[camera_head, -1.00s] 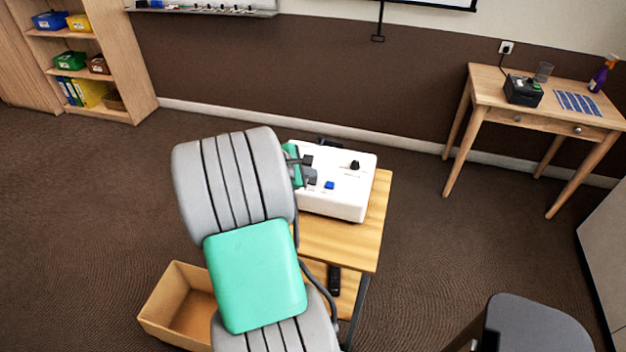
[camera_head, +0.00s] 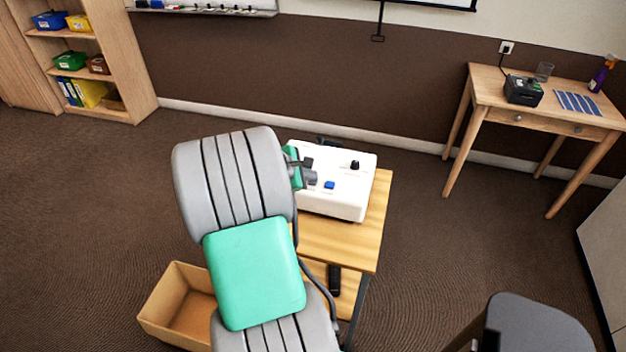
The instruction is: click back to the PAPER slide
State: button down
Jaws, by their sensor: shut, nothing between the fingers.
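A white control box (camera_head: 345,196) stands on a small wooden table. Its top has a blue button (camera_head: 329,185) and a black knob (camera_head: 355,165). A dark control (camera_head: 308,162) shows at its left end, partly covered by my arm. My gripper (camera_head: 312,178) is small and grey in this view, shut and empty, over the left part of the box, left of the blue button. I cannot tell whether it touches the box. Only the bottom edge of the projection screen (camera_head: 425,4) shows, so the slide is out of view.
The wooden table (camera_head: 350,240) has a dark remote (camera_head: 334,280) on its lower level. An open cardboard box (camera_head: 165,318) sits on the floor at left. A side table (camera_head: 488,88) stands at right, a shelf (camera_head: 130,80) at far left. Open carpet lies between.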

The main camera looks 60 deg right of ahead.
aim_at(310, 183)
dwell(0.4)
jog(key=shift+r+p, duration=0.8)
jog(key=shift+p, duration=0.15)
notch_tip(310, 183, up, 5)
jog(key=p, duration=0.4)
jog(key=shift+r+p, duration=0.1)
jog(key=shift+p, duration=0.3)
